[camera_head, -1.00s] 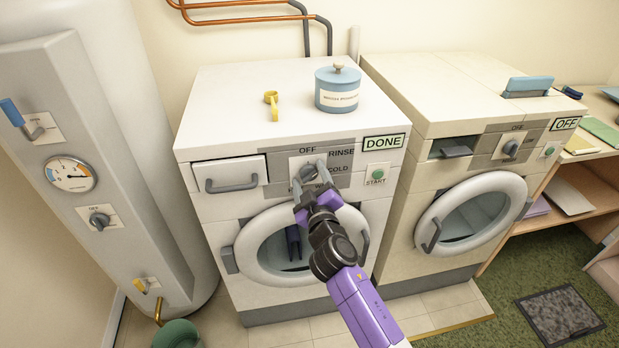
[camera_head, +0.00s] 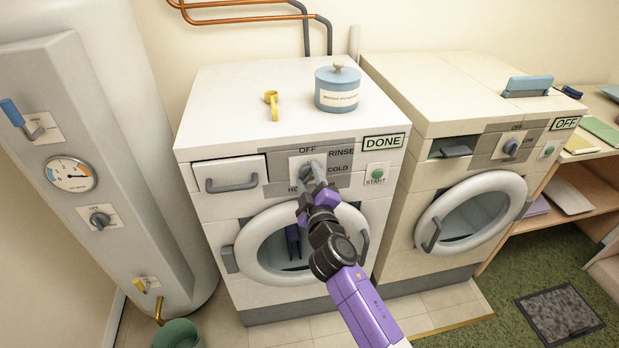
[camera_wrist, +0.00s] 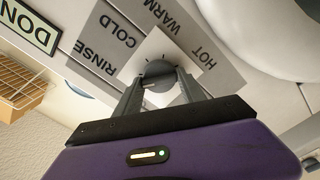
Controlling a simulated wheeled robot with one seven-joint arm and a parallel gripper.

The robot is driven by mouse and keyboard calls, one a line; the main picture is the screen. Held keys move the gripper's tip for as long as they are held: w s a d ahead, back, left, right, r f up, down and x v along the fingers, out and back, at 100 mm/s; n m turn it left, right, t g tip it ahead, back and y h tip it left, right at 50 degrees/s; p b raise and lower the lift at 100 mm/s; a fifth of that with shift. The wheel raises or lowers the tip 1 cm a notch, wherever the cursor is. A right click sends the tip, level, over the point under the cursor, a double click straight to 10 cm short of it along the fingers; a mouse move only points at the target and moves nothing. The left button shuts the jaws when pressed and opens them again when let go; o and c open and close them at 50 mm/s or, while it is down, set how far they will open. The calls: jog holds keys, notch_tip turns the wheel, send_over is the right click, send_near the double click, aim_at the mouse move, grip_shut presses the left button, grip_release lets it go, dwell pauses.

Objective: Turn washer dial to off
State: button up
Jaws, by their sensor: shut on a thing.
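The washer (camera_head: 222,125) is the white front loader on the left, with a dial panel marked OFF at the top, RINSE and COLD at the right. My gripper (camera_head: 313,170) is at this panel and hides most of the dial in the head view. In the wrist view the grey dial (camera_wrist: 158,70) sits on a white square plate, between the fingertips of my gripper (camera_wrist: 160,78). The fingers are shut on it. The labels RINSE, COLD, WARM and HOT appear upside down around it. I cannot tell which label the dial points to.
A DONE display (camera_head: 384,142) and a green START button (camera_head: 378,172) are right of the dial. A blue lidded jar (camera_head: 337,92) and a yellow item (camera_head: 272,105) stand on the washer. A cream machine (camera_head: 430,190) is at right, a grey boiler (camera_head: 110,130) at left.

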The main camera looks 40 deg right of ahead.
jog(key=n, duration=0.3)
jog(key=shift+n, duration=0.3)
jog(key=shift+a+f+n+p, duration=0.1)
jog(key=shift+n+p, duration=0.45)
jog(key=shift+n, duration=1.25)
jog(key=shift+w, duration=0.1)
jog(key=o, duration=1.3)
jog(key=b+v, duration=0.1)
jog(key=v, duration=0.7)
jog(key=shift+w, duration=0.1)
